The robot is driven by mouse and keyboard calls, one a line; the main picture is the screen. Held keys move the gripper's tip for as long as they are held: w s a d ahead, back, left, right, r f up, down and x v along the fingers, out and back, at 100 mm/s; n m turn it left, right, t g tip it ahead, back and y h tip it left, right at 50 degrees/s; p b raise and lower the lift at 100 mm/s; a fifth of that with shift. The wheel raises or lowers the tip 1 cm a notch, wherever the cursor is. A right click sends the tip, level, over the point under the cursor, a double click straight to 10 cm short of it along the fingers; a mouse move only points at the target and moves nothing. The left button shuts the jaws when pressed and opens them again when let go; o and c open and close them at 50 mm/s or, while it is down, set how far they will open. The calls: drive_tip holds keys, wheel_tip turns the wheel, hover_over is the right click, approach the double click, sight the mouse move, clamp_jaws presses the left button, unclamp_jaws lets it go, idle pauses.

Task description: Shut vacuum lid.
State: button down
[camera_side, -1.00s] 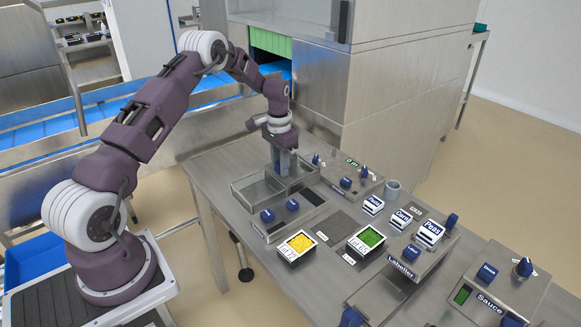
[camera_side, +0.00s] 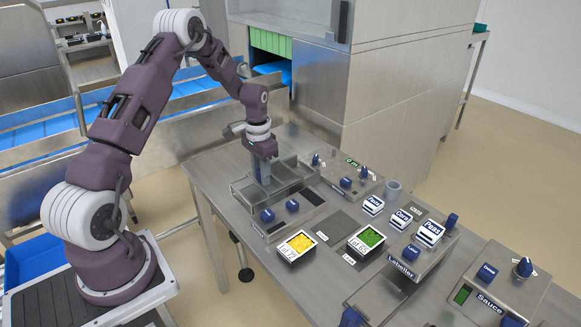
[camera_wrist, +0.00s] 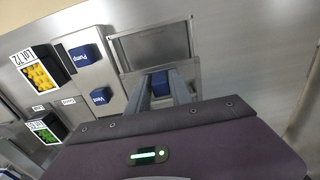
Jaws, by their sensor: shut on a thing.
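The vacuum sealer on the steel table has an open-topped metal chamber (camera_side: 243,194), also in the wrist view (camera_wrist: 152,46). The framed vacuum lid (camera_side: 293,176) appears beside it on the right in the side view. My gripper (camera_side: 264,180) points down between the two, with its fingers at their shared edge. In the wrist view my gripper (camera_wrist: 162,90) is shut around a small blue part (camera_wrist: 160,82), which looks like the lid handle. The fingers hide much of it. The lid's exact tilt is hard to tell.
Blue Pump (camera_wrist: 87,57) and Vent (camera_wrist: 101,95) buttons sit beside the chamber. A yellow-filled tray (camera_side: 297,245) and a green-filled tray (camera_side: 367,241) stand nearer the camera. A grey cup (camera_side: 392,188) and the labeller (camera_side: 405,270) are to the right.

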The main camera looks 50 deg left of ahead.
drive_tip(key=shift+s+a+f, duration=0.1)
drive_tip(key=shift+s+f, duration=0.1)
drive_tip(key=shift+s, duration=1.45)
drive_tip(key=shift+s+a+f, duration=0.1)
drive_tip(key=shift+s+f, duration=0.05)
drive_tip(key=shift+s, duration=1.45)
drive_tip(key=c, duration=1.3)
unclamp_jaws()
drive_tip(key=r, duration=0.7)
drive_tip(key=shift+w+d+r, duration=0.15)
drive_tip(key=shift+w, duration=0.15)
